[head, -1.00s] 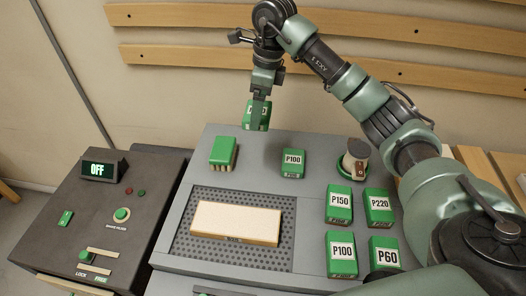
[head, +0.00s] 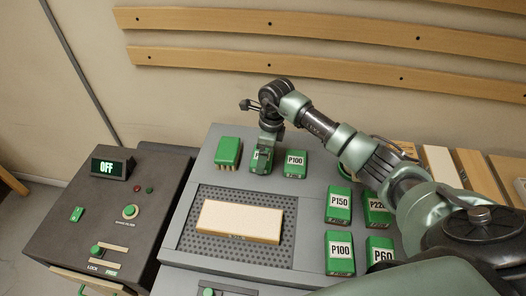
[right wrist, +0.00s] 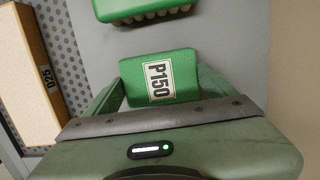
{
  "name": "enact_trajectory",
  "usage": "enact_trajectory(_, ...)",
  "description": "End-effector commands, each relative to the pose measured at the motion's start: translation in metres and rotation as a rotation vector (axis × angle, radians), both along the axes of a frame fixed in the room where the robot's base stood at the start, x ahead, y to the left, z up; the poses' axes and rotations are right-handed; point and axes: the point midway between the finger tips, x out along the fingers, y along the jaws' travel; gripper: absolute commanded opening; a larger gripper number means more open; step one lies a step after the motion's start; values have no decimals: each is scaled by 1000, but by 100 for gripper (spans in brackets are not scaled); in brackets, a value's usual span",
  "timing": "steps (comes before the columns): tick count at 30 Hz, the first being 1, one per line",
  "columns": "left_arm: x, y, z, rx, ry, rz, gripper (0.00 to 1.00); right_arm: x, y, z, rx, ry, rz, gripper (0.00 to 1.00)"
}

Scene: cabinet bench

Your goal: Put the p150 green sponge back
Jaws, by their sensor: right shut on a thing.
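My right gripper (head: 263,152) is shut on a green sponge labelled P150 (right wrist: 160,80); the sponge (head: 261,160) is at the back of the grey bench, between a green block and the P100 sponge. I cannot tell whether its underside touches the bench top. The green block (head: 228,151), with pale pegs or bristles below, stands just left of it and also shows at the top of the right wrist view (right wrist: 140,8). Another P150 sponge (head: 339,200) stands in the group at the right. My left gripper is not in view.
The P100 sponge (head: 295,163) stands right of the gripper. More sponges, P220 (head: 376,208), P100 (head: 340,251) and P60 (head: 380,250), stand at the right, partly under my arm. A pale wooden board (head: 239,219) lies on the perforated plate (head: 196,243). The control box (head: 115,225) reads OFF.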

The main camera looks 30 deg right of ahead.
Motion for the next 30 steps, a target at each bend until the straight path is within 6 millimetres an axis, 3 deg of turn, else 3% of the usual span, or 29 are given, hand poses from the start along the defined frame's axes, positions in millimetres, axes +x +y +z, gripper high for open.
enact_trajectory(10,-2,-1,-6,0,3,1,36,1,0,-5,0,-2,1,54)
enact_trajectory(11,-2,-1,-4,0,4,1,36,1,0,-3,0,-2,1,95)
enact_trajectory(12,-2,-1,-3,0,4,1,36,1,0,-2,0,-2,1,100)
enact_trajectory(23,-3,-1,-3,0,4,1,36,1,-1,6,-1,-6,0,100)
enact_trajectory(30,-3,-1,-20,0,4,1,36,-3,-7,52,-2,-9,2,100)
